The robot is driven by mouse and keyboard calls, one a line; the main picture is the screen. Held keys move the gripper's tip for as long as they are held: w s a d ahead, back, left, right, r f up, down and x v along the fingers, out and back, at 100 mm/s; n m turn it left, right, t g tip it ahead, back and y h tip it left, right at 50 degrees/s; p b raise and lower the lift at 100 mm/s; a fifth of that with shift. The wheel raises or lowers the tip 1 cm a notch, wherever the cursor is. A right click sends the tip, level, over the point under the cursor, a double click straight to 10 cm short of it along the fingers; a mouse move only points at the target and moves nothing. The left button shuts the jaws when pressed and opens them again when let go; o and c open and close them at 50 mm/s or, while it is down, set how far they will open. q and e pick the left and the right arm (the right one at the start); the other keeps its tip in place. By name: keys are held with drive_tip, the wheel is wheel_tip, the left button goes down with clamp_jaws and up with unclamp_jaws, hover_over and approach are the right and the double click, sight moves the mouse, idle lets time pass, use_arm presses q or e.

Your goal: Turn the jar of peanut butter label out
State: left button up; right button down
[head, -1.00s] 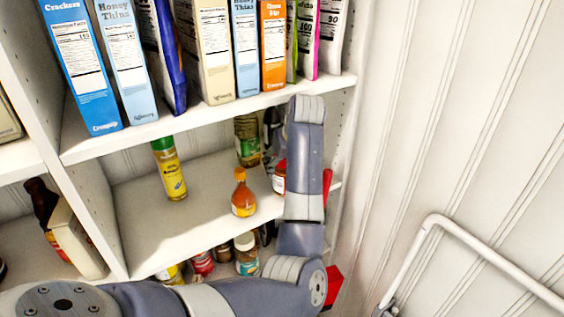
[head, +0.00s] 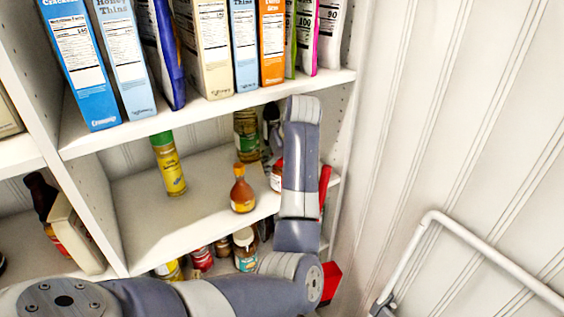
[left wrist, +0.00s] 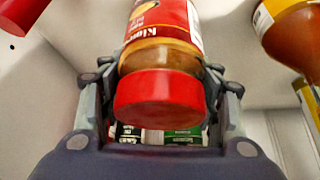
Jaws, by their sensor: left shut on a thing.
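The peanut butter jar, with a red lid, brown contents and a red label, fills the middle of the left wrist view (left wrist: 158,95). Its lid faces the camera, and the label shows only partly at the top of that view. My left gripper (left wrist: 160,72) is shut on the jar, with a finger on each side just beyond the lid. In the head view the jar (head: 276,178) stands at the right end of the middle shelf, partly hidden by my left arm. The gripper's hold is mostly hidden there. My right gripper is not in view.
An orange sauce bottle (head: 242,190) stands close left of the jar. A green-capped yellow bottle (head: 169,166) is farther left, and a green-labelled jar (head: 246,138) stands behind. Boxes line the shelf above. The right upright (head: 345,130) is close to my arm. Bare shelf (head: 130,215) lies left.

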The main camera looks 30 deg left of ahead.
use_arm(q)
drive_tip(key=o, duration=1.6)
drive_tip(key=shift+r, duration=0.1)
drive_tip(key=shift+c, duration=0.2)
drive_tip(key=shift+o, duration=1.2)
drive_tip(key=shift+d, duration=0.1)
drive_tip(key=v, duration=0.7)
drive_tip(key=shift+s+d+r, duration=0.1)
drive_tip(key=shift+r, duration=0.15)
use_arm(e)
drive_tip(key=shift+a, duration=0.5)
